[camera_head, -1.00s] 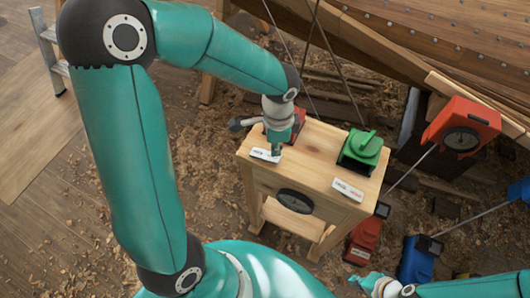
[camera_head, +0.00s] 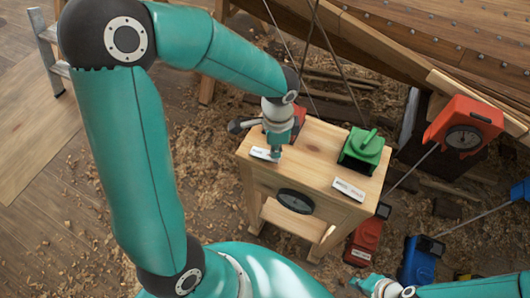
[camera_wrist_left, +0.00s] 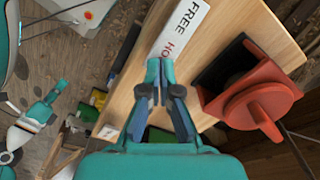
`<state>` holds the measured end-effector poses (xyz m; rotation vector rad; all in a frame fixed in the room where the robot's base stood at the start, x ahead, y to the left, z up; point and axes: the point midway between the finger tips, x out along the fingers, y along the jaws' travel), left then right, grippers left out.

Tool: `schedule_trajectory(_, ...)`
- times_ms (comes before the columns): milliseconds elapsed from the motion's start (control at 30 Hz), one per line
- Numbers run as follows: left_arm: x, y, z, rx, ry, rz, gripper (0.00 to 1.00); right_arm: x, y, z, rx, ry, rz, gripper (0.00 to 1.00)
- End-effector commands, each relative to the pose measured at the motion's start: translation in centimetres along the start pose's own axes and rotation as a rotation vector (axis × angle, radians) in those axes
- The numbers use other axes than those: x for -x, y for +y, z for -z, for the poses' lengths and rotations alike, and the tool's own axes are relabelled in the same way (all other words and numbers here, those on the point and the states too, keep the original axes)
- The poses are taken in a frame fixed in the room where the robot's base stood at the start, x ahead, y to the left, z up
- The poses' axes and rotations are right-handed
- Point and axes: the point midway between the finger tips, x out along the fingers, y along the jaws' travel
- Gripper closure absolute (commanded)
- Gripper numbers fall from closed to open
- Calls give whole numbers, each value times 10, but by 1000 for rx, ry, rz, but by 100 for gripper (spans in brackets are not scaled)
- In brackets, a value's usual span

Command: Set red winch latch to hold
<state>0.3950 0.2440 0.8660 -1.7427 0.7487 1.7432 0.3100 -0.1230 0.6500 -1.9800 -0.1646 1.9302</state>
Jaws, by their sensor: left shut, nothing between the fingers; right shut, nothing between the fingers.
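The red winch (camera_wrist_left: 250,95) stands on the wooden bench, with a round red disc and a short lever (camera_wrist_left: 266,122) in the left wrist view. In the head view it is mostly hidden behind my left gripper (camera_head: 275,155). A white label (camera_wrist_left: 180,38) reads FREE and HO, the rest hidden by the fingertips. My left gripper is shut and empty, its tips (camera_wrist_left: 156,75) over the label, to the left of the winch and apart from it in the wrist view. My right gripper (camera_head: 367,284) is shut near the bottom edge, away from the bench.
A green winch (camera_head: 362,150) stands to the right on the bench (camera_head: 318,150), with its own label (camera_head: 348,189). A black round dial (camera_head: 295,201) is on the bench front. Red (camera_head: 365,240) and blue (camera_head: 417,262) boxes lie on the floor at the right.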

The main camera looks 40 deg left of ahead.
Motion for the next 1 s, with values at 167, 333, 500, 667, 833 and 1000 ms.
schedule_trajectory(167,-4,0,0,0,0,0,100,-3,1,0,0,0,0,100)
schedule_trajectory(333,-6,0,0,1,0,0,100,-5,2,0,0,0,0,100)
schedule_trajectory(500,-9,0,0,1,0,0,100,-7,3,0,0,0,0,100)
schedule_trajectory(667,-11,0,0,1,-1,-1,100,-9,3,0,0,0,0,100)
schedule_trajectory(833,-14,0,-1,1,-1,-1,100,-12,4,0,0,0,0,100)
schedule_trajectory(1000,-16,0,-1,1,-1,-1,100,-14,5,0,0,0,0,100)
